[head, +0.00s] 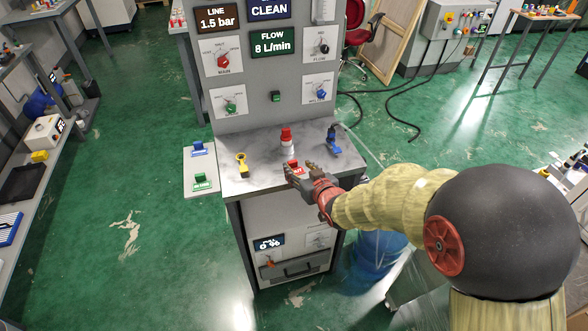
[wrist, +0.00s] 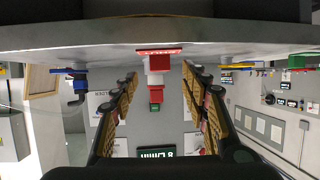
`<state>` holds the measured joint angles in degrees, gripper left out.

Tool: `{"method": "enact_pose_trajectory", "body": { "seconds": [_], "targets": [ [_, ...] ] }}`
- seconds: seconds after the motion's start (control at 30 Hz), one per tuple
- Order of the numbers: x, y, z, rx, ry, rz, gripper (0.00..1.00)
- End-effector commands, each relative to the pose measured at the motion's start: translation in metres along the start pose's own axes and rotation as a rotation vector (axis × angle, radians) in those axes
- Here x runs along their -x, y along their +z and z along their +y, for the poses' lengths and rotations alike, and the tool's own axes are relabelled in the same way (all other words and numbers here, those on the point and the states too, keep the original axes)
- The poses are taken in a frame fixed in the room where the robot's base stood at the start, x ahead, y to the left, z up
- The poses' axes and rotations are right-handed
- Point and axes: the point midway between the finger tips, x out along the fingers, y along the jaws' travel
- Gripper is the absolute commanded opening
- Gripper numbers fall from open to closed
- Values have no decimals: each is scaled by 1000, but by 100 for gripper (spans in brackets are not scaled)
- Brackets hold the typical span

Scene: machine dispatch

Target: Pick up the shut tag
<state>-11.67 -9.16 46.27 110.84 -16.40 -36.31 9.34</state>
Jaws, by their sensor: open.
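The shut tag is a small red plate with white lettering (wrist: 158,51), near the bench top's front edge in the wrist view, which looks upside down. My gripper (head: 300,172) is open at the front edge of the bench top. In the wrist view its two fingers (wrist: 160,76) stand wide apart, left and right of the tag's line. I cannot tell whether they touch it.
The grey bench top (head: 262,180) also bears a yellow item (head: 242,164) and a blue fitting (head: 333,139). A side shelf (head: 190,174) holds a blue tag (head: 198,148) and a green tag (head: 201,181). The panel (head: 266,104) with dials rises behind. Green floor is open at left.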

Motion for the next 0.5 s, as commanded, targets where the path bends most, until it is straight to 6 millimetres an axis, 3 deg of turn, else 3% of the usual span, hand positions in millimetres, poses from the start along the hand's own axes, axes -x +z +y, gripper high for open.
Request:
{"method": "enact_pose_trajectory", "body": {
  "seconds": [0.23,0.5],
  "targets": [
    [-36,0,0,0,1,-1,45],
    [-43,-2,0,0,1,-1,45]
  ]
}}
